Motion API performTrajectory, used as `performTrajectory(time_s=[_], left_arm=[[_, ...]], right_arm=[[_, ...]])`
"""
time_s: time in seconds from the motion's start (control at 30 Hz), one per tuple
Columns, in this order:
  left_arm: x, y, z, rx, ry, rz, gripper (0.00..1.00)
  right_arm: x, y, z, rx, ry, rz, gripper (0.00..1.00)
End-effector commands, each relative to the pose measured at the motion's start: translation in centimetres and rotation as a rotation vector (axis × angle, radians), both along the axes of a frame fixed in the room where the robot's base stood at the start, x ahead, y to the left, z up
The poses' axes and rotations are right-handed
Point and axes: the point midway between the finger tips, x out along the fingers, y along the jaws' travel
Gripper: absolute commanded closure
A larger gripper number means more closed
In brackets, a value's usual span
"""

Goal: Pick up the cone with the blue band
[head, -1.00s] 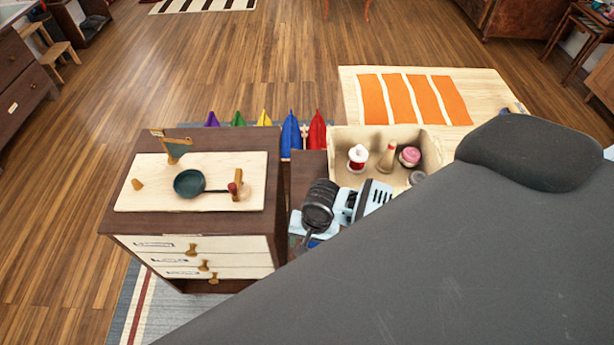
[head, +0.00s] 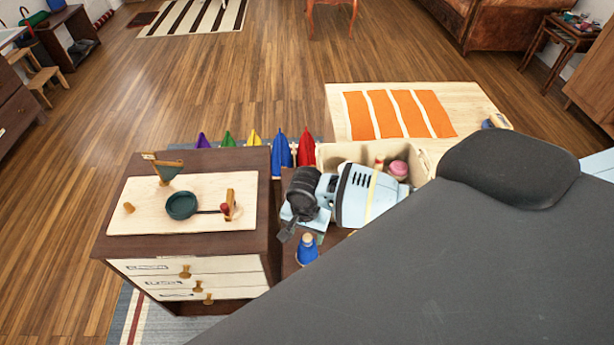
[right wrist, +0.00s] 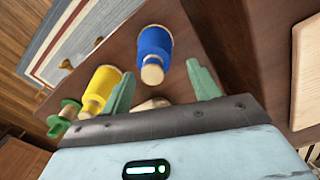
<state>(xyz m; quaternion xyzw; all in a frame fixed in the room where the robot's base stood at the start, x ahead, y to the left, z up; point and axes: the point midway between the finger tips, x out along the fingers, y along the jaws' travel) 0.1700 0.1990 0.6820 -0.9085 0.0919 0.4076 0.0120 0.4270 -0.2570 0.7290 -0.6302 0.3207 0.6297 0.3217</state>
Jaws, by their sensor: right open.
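The cone with the blue band (head: 307,252) stands on the dark wooden surface right of the drawer cabinet, its pale wooden tip upward. In the right wrist view the blue-banded cone (right wrist: 154,45) shows just beyond and between the green fingers, apart from both. My right gripper (right wrist: 160,70) is open and empty. In the head view the right gripper (head: 304,230) is just behind the cone, partly hidden by my wrist. A yellow-banded cone (right wrist: 104,83) and a green piece (right wrist: 62,120) are left of the fingers in the wrist view. My left gripper is not in view.
The cabinet top holds a pale board (head: 150,220) with a dark green pan (head: 181,205). A pale box (head: 345,152) with a pink-topped item (head: 397,170) lies behind my right wrist. Colored pennant shapes (head: 282,150) stand behind the cabinet.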

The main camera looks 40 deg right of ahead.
Motion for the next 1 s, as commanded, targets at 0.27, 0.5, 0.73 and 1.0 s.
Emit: performTrajectory(time_s=[0.27, 0.5, 0.73, 1.0], left_arm=[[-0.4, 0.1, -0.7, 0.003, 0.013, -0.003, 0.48], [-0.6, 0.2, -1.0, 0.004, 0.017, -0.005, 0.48], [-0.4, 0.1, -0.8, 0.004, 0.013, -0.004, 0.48], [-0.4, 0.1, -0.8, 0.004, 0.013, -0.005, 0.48]], right_arm=[[-1.1, 0.0, -3.9, -0.002, 0.005, -0.001, 0.39], [-1.0, 0.0, -5.0, -0.001, 0.002, 0.000, 0.39], [-0.9, 0.0, -4.9, -0.001, 0.001, 0.000, 0.50], [-1.0, 0.0, -4.9, -0.001, 0.002, 0.000, 0.85]])
